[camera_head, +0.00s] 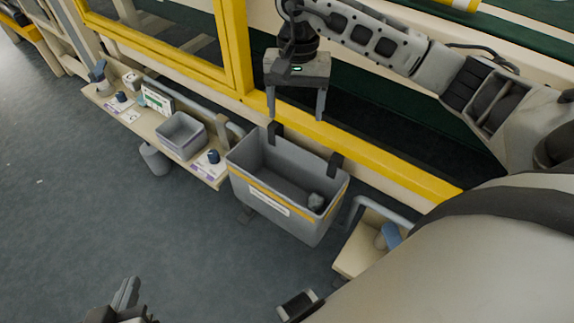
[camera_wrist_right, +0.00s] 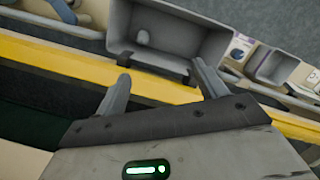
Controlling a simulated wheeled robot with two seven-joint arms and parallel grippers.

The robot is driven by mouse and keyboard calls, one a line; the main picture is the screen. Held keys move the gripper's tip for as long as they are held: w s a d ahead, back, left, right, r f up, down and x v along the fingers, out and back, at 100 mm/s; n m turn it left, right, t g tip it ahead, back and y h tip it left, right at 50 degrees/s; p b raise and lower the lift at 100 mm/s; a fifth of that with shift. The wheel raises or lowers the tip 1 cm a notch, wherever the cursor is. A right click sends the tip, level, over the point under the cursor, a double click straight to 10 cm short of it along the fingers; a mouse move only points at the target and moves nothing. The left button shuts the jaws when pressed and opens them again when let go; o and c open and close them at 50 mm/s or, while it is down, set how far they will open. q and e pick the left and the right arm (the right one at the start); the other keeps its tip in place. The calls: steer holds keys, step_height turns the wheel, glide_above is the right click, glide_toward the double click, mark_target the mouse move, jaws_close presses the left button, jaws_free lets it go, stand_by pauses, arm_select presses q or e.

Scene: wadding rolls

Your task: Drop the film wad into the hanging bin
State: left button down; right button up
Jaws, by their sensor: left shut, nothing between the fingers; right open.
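The hanging bin (camera_head: 262,208) is grey with a yellow stripe and a white label, hung by two dark hooks on the yellow rail. A small grey lump, which looks like the film wad (camera_head: 316,202), lies inside it near the right end. The right wrist view also shows the bin (camera_wrist_right: 195,32) and the wad (camera_wrist_right: 142,38) in it. My right gripper (camera_head: 296,118) is open and empty, above the bin's back edge and rail. Its fingers (camera_wrist_right: 160,85) also show in the right wrist view, with nothing between them. My left gripper (camera_head: 127,290) is shut and empty, low at the bottom left, away from the bin.
Left of the bin, a narrow shelf (camera_head: 143,127) holds a small grey tray (camera_head: 178,142), a dark-capped item (camera_head: 213,156) and other small things. Another shelf (camera_head: 352,262) with a blue item (camera_head: 391,235) is at right. The yellow rail (camera_head: 390,166) runs behind the bin. Open floor (camera_head: 70,200) lies left.

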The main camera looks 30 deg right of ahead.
step_height(320, 180, up, 6)
steer(key=shift+w+d, duration=0.3)
steer(key=shift+w, duration=0.05)
steer(key=shift+a, duration=0.1)
